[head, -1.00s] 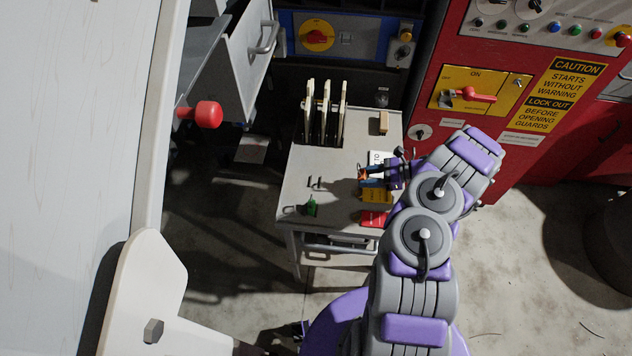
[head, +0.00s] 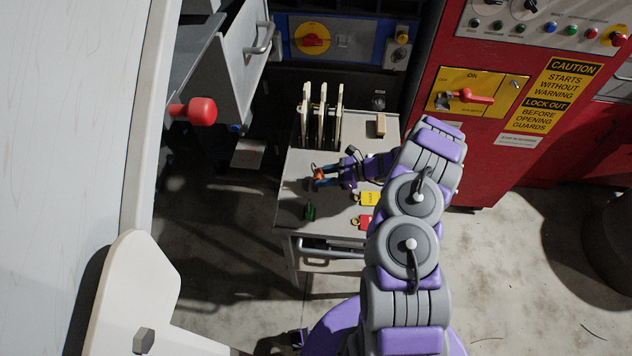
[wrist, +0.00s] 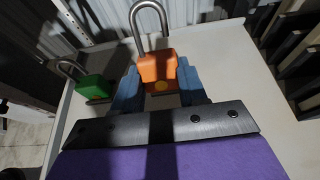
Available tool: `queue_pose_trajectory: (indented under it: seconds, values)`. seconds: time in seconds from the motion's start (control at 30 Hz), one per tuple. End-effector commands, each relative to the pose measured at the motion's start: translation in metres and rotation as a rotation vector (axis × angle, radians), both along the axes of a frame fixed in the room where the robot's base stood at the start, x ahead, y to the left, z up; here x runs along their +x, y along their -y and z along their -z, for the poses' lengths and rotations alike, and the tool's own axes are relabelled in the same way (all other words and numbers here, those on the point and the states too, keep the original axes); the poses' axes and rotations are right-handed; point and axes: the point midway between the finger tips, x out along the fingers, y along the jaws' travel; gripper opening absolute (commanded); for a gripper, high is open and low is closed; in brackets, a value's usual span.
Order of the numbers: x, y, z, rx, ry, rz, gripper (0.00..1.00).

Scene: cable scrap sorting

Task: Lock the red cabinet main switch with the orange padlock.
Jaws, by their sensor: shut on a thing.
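The orange padlock (wrist: 158,70) is between the blue fingers of my gripper (wrist: 158,88) in the wrist view, its steel shackle pointing away from the palm. In the head view my gripper (head: 318,176) is over the grey table, and the padlock shows only as a small orange spot. The red cabinet (head: 510,110) stands at the right. Its main switch (head: 468,97) is a red handle on a yellow plate marked ON, well apart from my gripper. The handle lies roughly sideways.
Upright pale boards (head: 322,120) stand at the table's back. A blue panel (head: 350,42) with another rotary switch is behind.

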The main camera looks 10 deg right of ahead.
Motion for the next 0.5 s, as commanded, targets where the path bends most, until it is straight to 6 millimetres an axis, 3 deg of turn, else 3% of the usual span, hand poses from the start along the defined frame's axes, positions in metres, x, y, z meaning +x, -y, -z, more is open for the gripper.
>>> queue_pose_trajectory:
  seconds: [0.27,0.4,0.5]
  values:
    - [0.009,-0.026,0.003,0.002,0.000,-0.003,0.08]
    - [0.009,-0.026,0.029,0.001,-0.002,0.001,0.08]
    - [0.010,-0.026,0.036,-0.001,-0.001,0.001,0.08]
